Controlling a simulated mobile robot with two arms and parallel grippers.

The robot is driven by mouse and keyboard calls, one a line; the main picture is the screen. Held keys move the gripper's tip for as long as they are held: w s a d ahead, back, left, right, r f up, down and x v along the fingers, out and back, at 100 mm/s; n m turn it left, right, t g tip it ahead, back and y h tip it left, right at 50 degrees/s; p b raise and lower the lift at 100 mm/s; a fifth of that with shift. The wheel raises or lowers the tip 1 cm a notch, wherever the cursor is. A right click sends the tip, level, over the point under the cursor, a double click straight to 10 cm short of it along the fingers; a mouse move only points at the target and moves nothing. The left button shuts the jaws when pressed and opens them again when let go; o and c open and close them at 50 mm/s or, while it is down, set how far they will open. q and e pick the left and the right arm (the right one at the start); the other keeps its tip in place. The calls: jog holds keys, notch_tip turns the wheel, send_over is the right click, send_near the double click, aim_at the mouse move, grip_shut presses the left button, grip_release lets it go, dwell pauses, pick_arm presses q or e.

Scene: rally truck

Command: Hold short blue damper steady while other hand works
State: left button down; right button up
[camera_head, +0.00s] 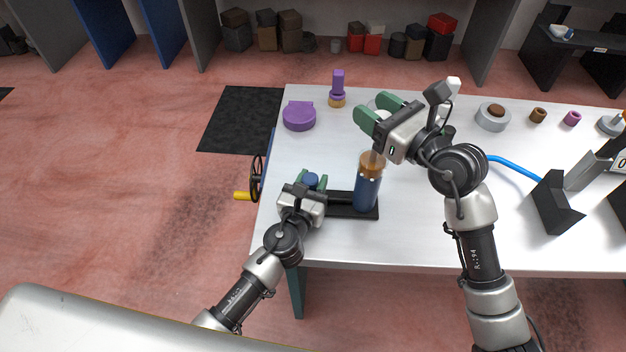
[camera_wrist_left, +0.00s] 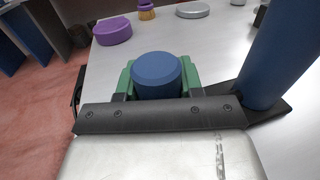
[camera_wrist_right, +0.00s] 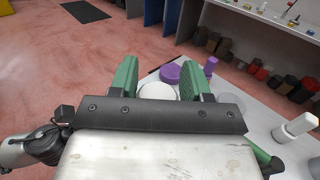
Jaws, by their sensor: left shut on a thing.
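The short blue damper (camera_wrist_left: 157,74) is a stubby blue cylinder, upright between the green fingers of my left gripper (camera_wrist_left: 157,80). It also shows in the head view (camera_head: 311,180), just left of a black base (camera_head: 345,211). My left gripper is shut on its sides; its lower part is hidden. A taller blue cylinder (camera_head: 367,192) with an orange-brown top stands on the black base. My right gripper (camera_head: 379,110) is open above the table, behind the tall cylinder. A whitish round piece (camera_wrist_right: 158,91) shows between its fingers, apparently beyond them.
A purple round piece (camera_head: 299,116) and a purple-and-gold part (camera_head: 338,90) are at the table's back left. A grey ring (camera_head: 492,117) and small rings lie at the back right. Black holders (camera_head: 555,205) stand at the right. A handwheel (camera_head: 257,178) sits at the left edge.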

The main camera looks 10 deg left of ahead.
pick_arm(q)
jog(key=shift+f, duration=0.1)
pick_arm(e)
jog(key=o, duration=0.3)
jog(key=shift+f, duration=0.1)
jog(key=shift+s, duration=0.1)
pick_arm(q)
jog(key=c, duration=0.6)
grip_release()
pick_arm(e)
jog(key=v, duration=1.1)
jog(key=shift+s+d, duration=0.2)
jog(key=shift+d, duration=0.15)
